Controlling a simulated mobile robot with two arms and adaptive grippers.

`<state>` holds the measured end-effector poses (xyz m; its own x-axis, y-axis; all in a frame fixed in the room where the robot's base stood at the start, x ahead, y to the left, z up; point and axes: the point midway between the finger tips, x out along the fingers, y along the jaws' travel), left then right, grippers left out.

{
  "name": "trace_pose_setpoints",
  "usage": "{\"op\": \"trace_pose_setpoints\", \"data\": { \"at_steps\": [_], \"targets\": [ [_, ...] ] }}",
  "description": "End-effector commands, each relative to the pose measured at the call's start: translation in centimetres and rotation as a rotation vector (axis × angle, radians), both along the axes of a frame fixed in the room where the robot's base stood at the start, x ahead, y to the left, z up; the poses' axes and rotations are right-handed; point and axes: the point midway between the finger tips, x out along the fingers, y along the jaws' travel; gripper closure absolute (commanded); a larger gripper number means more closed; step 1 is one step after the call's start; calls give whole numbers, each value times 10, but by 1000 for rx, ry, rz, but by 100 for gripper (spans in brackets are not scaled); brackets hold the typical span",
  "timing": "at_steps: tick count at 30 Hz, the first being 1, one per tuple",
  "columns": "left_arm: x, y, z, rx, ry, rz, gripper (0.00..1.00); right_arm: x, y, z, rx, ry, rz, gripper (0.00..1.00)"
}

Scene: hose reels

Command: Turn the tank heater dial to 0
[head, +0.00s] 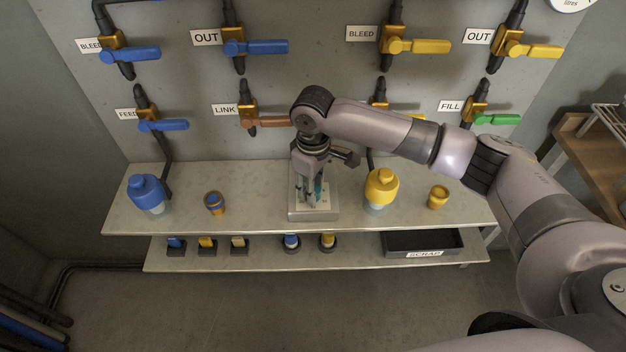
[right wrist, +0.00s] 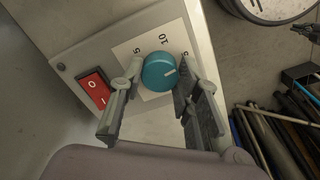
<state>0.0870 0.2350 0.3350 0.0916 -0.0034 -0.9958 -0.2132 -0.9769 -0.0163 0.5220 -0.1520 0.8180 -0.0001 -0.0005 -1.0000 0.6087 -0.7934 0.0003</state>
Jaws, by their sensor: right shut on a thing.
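The tank heater is a pale box (head: 313,213) on the upper shelf, under my right gripper (head: 313,187). In the right wrist view its dial (right wrist: 159,72) is a round teal knob on a white scale plate (right wrist: 131,48). The white pointer line on the dial points right. The fingers of my right gripper (right wrist: 157,80) are shut on the dial from both sides. A red rocker switch (right wrist: 95,88) sits left of the dial. My left gripper is not in view.
On the upper shelf (head: 262,188) stand a blue-topped jar (head: 146,193), a small cup (head: 215,203), a yellow-topped jar (head: 381,190) and a yellow cup (head: 437,197). Below are several small fittings and a scrap tray (head: 400,243). Labelled valves line the wall behind.

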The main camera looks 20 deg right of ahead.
Motion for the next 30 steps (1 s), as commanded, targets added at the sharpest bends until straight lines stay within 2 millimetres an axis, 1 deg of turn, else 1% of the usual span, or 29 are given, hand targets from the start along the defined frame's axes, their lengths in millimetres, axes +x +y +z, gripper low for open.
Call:
{"op": "trace_pose_setpoints", "data": {
  "at_steps": [1,6,12,21,30],
  "targets": [
    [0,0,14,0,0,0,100,0,0,7,-1,2,33,97],
    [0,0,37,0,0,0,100,-1,0,7,0,3,185,97],
    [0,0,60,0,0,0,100,0,0,6,1,2,374,97],
    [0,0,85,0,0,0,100,0,0,4,0,2,659,97],
    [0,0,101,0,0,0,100,0,1,3,1,0,946,97]
  ]
}}
